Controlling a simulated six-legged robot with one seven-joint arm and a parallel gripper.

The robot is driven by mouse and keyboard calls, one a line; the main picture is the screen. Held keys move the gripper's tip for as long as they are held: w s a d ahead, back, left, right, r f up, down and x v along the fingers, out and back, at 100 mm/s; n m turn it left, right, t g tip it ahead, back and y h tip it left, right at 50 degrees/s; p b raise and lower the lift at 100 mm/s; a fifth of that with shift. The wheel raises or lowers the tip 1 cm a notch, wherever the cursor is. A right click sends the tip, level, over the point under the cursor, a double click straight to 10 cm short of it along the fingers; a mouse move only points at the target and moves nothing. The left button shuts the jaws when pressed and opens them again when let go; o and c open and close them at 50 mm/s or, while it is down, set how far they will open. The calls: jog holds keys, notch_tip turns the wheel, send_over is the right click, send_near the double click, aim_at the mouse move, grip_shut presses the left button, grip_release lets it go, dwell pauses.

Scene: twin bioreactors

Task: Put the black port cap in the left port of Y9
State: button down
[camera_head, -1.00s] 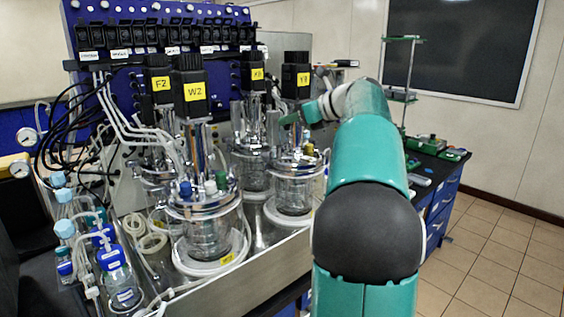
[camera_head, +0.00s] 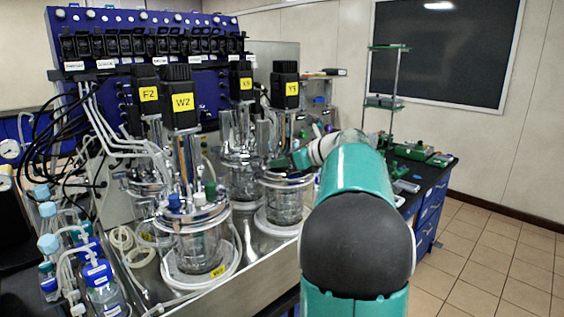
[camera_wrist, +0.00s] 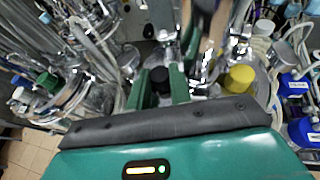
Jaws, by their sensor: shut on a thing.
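The black port cap (camera_wrist: 159,76) is between the green fingers of my gripper (camera_wrist: 160,88) in the wrist view. My gripper is shut on it. In the head view my gripper (camera_head: 290,161) is low at the lid of the Y9 vessel (camera_head: 286,203), at the back right under the yellow label. The cap cannot be made out there. In the wrist view a yellow cap (camera_wrist: 240,77) stands on the same lid, right of my gripper. The left port is hidden under the cap and fingers, so I cannot tell whether the cap is in it.
The W2 vessel (camera_head: 198,245) stands in front at the left, with blue, white and green caps. Another vessel (camera_head: 241,180) stands close left of Y9. Motors and metal tubes rise above the lids. Bottles with tubing (camera_head: 100,285) are at the front left.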

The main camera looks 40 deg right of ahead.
jog(key=c, duration=1.5)
grip_release()
jog(key=shift+f, duration=0.1)
jog(key=shift+c, duration=0.2)
